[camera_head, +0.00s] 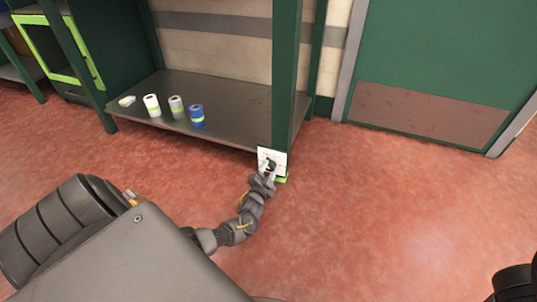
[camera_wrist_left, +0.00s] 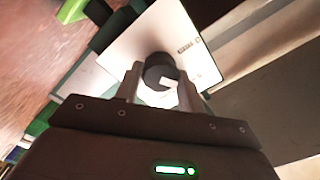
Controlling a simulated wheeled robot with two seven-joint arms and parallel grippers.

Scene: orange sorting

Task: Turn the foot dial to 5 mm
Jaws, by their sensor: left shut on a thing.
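The foot dial (camera_wrist_left: 160,73) is a dark round knob on a white plate (camera_wrist_left: 140,38) in the left wrist view. My left gripper (camera_wrist_left: 160,85) is shut on the dial, one finger on each side. In the head view the white plate (camera_head: 278,156) is at the foot of a green shelf post, and my left gripper (camera_head: 267,170) is against it. The dial's marks are too small to read. Part of my right arm (camera_head: 515,283) shows at the lower right edge, but its fingers are out of view.
A grey low shelf (camera_head: 235,115) carries several rolls, among them a blue roll (camera_head: 196,114). The green post (camera_head: 285,75) rises right beside the plate. A green door (camera_head: 440,70) stands at the right. The red floor (camera_head: 370,220) is clear.

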